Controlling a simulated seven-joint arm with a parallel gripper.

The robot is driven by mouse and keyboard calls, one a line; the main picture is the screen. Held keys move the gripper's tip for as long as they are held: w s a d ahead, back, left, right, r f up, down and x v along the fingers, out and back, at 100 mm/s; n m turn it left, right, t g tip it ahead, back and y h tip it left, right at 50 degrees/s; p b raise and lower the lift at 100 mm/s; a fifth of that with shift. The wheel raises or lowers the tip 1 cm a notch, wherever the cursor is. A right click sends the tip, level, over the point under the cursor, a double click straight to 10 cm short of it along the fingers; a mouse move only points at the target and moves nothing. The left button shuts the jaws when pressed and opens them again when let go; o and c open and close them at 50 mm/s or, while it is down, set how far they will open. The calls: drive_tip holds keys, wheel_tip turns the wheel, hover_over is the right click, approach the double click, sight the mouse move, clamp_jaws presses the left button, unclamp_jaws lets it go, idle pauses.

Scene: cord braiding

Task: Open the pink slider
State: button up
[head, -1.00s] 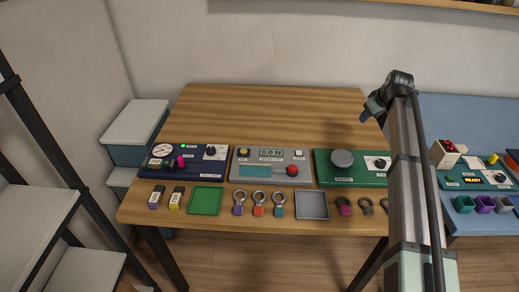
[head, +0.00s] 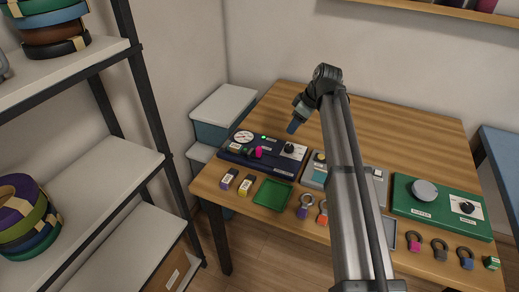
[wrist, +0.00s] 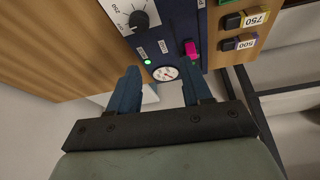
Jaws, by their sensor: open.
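The pink slider knob (head: 258,152) sits on the dark blue panel (head: 262,167) at the left of the table. It also shows in the wrist view (wrist: 191,48), on a dark slot near the panel's edge. My gripper (head: 292,128) is above the back of the blue panel, up and to the right of the pink knob in the head view. In the wrist view my gripper (wrist: 160,85) has its two blue fingers apart with nothing between them. The round gauge (wrist: 165,73) shows between the fingers, and the pink knob is beyond the right finger.
The blue panel also has a black dial (head: 289,148) and a lit green light (head: 263,137). Two labelled blocks (head: 245,186) and a green tray (head: 272,194) lie in front. A green panel (head: 440,206) stands to the right. My arm hides part of the grey panel (head: 313,173). The table's back is clear.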

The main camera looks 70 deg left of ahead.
drive_tip(key=n, duration=0.2)
approach(260, 148)
drive_tip(key=shift+g, duration=0.4)
drive_tip(key=x, duration=1)
drive_tip(key=shift+w+a+f, duration=0.15)
drive_tip(key=shift+w+f, duration=0.05)
drive_tip(key=shift+f, duration=0.15)
drive_tip(key=shift+c, duration=0.3)
clamp_jaws()
